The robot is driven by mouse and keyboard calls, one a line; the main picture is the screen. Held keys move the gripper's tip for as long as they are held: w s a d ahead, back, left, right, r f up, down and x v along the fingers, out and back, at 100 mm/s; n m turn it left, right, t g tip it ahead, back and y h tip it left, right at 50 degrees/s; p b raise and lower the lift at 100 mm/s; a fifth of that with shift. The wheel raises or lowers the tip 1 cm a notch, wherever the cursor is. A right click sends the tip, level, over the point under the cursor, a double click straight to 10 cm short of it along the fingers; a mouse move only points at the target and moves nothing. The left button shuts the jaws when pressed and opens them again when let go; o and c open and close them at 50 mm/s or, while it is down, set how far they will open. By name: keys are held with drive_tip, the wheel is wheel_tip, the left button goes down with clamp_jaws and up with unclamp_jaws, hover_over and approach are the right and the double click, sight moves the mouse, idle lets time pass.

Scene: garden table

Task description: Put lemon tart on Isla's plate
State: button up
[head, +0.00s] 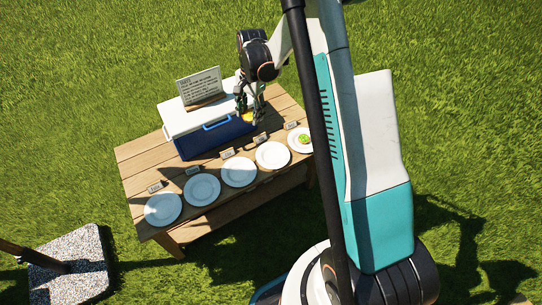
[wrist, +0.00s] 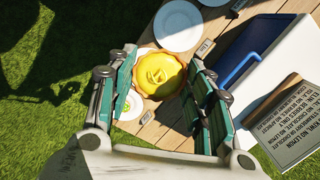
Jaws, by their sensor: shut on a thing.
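The lemon tart (wrist: 160,72), round and yellow with a fluted crust, is between the fingers of my gripper (wrist: 162,80) in the wrist view. In the head view my gripper (head: 248,104) is shut on the tart (head: 248,117), above the table beside the cooler's right end. Several white plates stand in a row along the table's near edge, such as the left-end plate (head: 163,209) and the middle plate (head: 238,172). Each has a small name card behind it, such as the middle card (head: 227,153). The cards are too small to read, so I cannot tell which plate is Isla's.
The right-end plate (head: 293,144) bears a small green item (head: 303,139); the other plates look empty. A blue cooler (head: 183,140) with a white lid stands behind the row. A sign (head: 198,86) stands on it, its writing only partly legible. The wooden table (head: 140,162) has bare boards at left.

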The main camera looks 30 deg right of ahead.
drive_tip(key=w+d+f+m+t+b, duration=0.1)
drive_tip(key=w+d+f+m, duration=0.2)
drive_tip(key=d+f+m, duration=0.4)
drive_tip(key=m+b, duration=0.1)
drive_tip(key=m, duration=0.8)
hover_over(272, 156)
wheel_tip(272, 156, down, 9)
drive_tip(key=shift+t, duration=0.4)
drive_tip(key=f+b, duration=0.3)
drive_tip(key=f, duration=0.7)
drive_tip(key=f+b, duration=0.4)
drive_tip(key=f, duration=0.5)
drive_tip(key=shift+s+d+f, duration=0.2)
drive_tip(key=shift+f, duration=0.15)
drive_tip(key=shift+f, duration=0.1)
drive_tip(key=o, duration=1)
drive_tip(key=shift+o, duration=0.2)
